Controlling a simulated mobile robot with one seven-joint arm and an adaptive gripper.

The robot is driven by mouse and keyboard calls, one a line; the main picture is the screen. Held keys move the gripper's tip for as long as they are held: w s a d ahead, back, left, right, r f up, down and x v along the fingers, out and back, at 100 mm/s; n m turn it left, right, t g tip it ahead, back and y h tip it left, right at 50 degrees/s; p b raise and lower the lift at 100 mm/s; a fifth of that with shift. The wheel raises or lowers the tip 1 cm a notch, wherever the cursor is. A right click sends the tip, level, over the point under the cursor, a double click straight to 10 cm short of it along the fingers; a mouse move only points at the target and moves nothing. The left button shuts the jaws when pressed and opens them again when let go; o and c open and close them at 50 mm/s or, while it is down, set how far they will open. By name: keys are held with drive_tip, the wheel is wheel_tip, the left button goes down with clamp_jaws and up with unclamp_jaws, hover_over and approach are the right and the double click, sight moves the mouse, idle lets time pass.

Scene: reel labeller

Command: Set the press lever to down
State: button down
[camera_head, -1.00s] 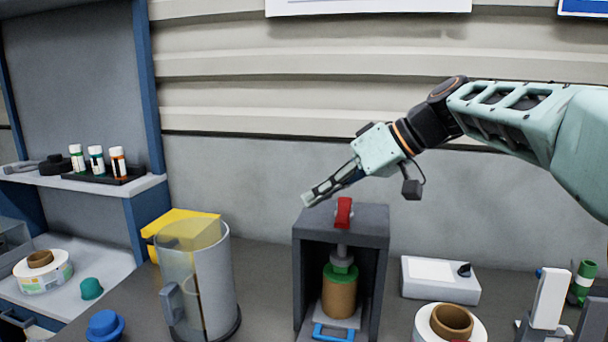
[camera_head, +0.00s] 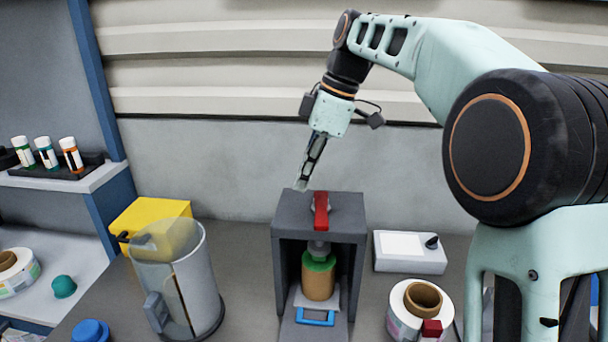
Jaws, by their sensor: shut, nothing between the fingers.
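The press is a dark grey box-like frame (camera_head: 284,244) with an open front. Its red lever (camera_head: 321,211) is on top and appears tilted toward the front, its lower end near the top's front edge. Inside the press, a green-topped tan cylinder (camera_head: 318,283) stands under a grey plunger. My gripper (camera_head: 301,185) is shut and empty. It points down, just above and to the left of the lever, near the back of the press top. I cannot tell whether it touches the press.
A clear cylindrical guard (camera_head: 177,290) and a yellow box (camera_head: 150,220) stand to the left. A white control box (camera_head: 409,251) with a black knob and a label roll (camera_head: 400,312) are on the right. A shelf holds several small bottles. A blue handle (camera_head: 315,317) lies at the press's front.

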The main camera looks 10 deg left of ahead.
sight(317, 215)
drive_tip(key=x, duration=0.7)
drive_tip(key=shift+w+d+p, duration=0.15)
drive_tip(key=shift+d+p, duration=0.15)
drive_tip(key=shift+d, duration=0.65)
drive_tip(key=shift+w+d+p, duration=0.15)
drive_tip(key=shift+d+p, duration=0.1)
drive_tip(key=shift+d, duration=0.7)
drive_tip(key=shift+d, duration=0.1)
drive_tip(key=shift+d, duration=0.6)
